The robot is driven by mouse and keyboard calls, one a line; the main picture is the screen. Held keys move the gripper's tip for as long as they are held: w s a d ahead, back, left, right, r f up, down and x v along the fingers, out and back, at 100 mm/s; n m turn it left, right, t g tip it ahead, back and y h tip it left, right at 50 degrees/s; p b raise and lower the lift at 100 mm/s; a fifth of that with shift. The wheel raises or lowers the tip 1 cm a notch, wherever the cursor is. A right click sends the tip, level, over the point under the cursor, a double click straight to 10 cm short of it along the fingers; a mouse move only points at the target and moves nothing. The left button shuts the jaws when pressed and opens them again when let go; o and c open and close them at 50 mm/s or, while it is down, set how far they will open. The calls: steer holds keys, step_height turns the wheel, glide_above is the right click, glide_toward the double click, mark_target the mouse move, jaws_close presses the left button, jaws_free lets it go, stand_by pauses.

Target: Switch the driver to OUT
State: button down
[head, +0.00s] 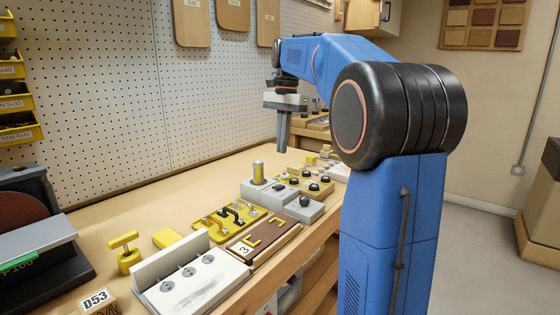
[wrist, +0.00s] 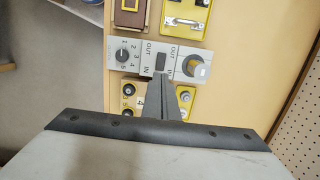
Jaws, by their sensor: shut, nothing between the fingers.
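My gripper (head: 283,148) is shut and empty, pointing down above the row of bench fixtures. In the wrist view its fingers (wrist: 161,80) end over the near side of a grey panel (wrist: 150,75). That panel has a dark switch (wrist: 160,62) with OUT and IN printed beside it. No driver name is readable, and I cannot tell the switch's setting. The yellow part stands as a cylinder (head: 258,172) in the head view. Whether the fingers touch the panel is unclear.
A numbered dial (wrist: 122,54) sits left of the switch. A yellow handle plate (head: 228,218), a brown panel marked 3 (head: 262,238) and a grey panel with several dials (head: 190,282) are nearby. The pegboard (head: 110,90) stands behind.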

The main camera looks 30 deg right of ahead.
steer(key=shift+d+r, duration=0.2)
steer(key=shift+r, duration=1.4)
